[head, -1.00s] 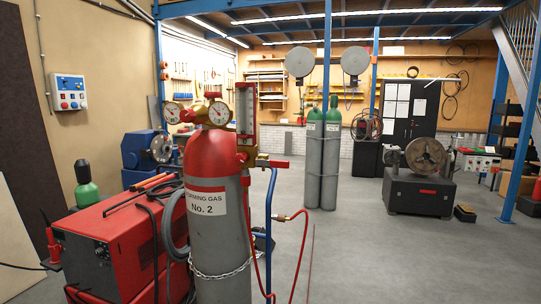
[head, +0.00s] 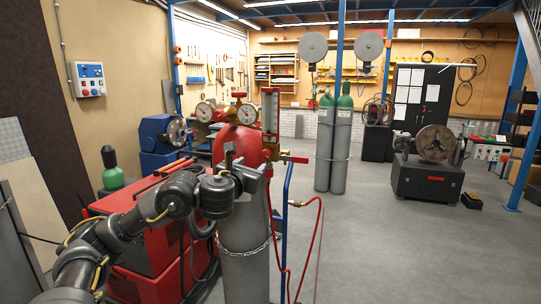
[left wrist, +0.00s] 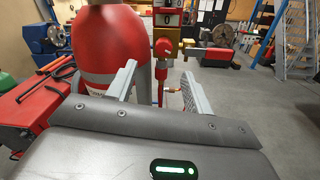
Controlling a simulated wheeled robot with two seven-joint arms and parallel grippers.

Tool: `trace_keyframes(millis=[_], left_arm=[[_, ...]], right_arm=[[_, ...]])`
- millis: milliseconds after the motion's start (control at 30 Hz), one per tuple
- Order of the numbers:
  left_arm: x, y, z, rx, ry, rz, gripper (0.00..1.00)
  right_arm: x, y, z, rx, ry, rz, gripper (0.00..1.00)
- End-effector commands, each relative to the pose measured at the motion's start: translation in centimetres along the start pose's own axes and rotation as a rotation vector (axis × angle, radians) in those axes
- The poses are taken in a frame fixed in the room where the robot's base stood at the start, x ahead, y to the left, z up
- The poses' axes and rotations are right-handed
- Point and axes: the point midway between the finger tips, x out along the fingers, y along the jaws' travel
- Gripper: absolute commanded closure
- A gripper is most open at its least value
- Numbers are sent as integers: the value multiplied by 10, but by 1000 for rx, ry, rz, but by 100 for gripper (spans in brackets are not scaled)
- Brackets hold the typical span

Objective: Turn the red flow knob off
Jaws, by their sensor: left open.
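The gas cylinder (head: 245,262) has a red top and stands upright. A clear flow meter tube in a red frame (head: 270,105) rises above it on brass fittings. In the left wrist view a round red knob (left wrist: 164,47) sits below the meter, and a red-handled lever (left wrist: 218,54) points right; this lever also shows in the head view (head: 296,159). My left gripper (head: 250,160) is in front of the cylinder's shoulder. Its two fingers are apart and empty in the left wrist view (left wrist: 158,72), with the red knob beyond and between them. My right gripper is not in view.
Two gauges (head: 226,114) stand left of the meter. A red welding machine (head: 150,240) is at the cylinder's left. A red hose (head: 316,235) hangs at its right, beside a blue post (head: 286,215). The floor to the right is clear.

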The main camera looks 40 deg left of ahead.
Motion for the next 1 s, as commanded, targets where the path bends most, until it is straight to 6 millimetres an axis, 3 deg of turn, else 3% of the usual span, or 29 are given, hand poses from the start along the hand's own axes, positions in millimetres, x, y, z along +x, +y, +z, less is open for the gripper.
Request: trace_keyframes(millis=[167, 400, 633, 1000], left_arm=[[15, -8, -2, -9, 1, -9, 49], [58, -6, -2, -11, 1, -7, 49], [94, -5, 1, -10, 3, -7, 49], [110, -4, 0, -7, 1, -6, 49]], right_arm=[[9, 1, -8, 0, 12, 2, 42], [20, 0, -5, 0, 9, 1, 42], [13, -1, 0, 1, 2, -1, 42], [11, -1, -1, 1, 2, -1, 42]])
